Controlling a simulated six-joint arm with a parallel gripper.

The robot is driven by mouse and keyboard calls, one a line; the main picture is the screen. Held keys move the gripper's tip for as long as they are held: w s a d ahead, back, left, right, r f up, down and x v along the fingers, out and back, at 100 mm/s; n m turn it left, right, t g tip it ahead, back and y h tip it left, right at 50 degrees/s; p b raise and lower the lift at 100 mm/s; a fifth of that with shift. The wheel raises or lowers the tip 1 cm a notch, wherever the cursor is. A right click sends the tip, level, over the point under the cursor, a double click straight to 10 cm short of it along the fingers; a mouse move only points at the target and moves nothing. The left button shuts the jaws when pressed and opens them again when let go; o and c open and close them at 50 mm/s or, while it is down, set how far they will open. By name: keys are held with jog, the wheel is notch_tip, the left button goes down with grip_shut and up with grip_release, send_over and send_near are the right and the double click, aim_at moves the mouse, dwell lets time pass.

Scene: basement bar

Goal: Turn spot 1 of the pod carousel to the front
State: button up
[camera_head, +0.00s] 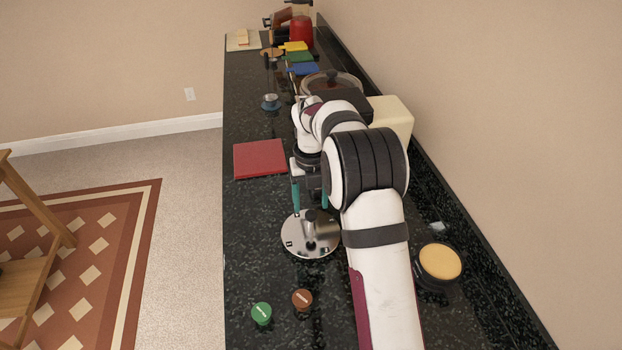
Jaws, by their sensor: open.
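The pod carousel (297,241) is a round, shiny metal disc with a dark central post, lying on the black counter. Small dark marks sit near its rim; I cannot read which one is spot 1. A metallic grey shape shows on its right side. My gripper (311,206) points down over the far part of the carousel, its teal fingers apart and nothing visible between them. I cannot tell whether a fingertip touches the disc. A green pod (261,313) and a brown pod (302,300) lie on the counter nearer the camera.
A red board (259,158) lies beyond the carousel to the left. A round yellow-topped container (440,262) stands right of my arm. A lidded pot (332,82) and a cream box (392,118) are farther back near the wall. Counter left of the carousel is clear.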

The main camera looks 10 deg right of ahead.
notch_tip(320, 180, up, 13)
jog(key=shift+f, duration=0.15)
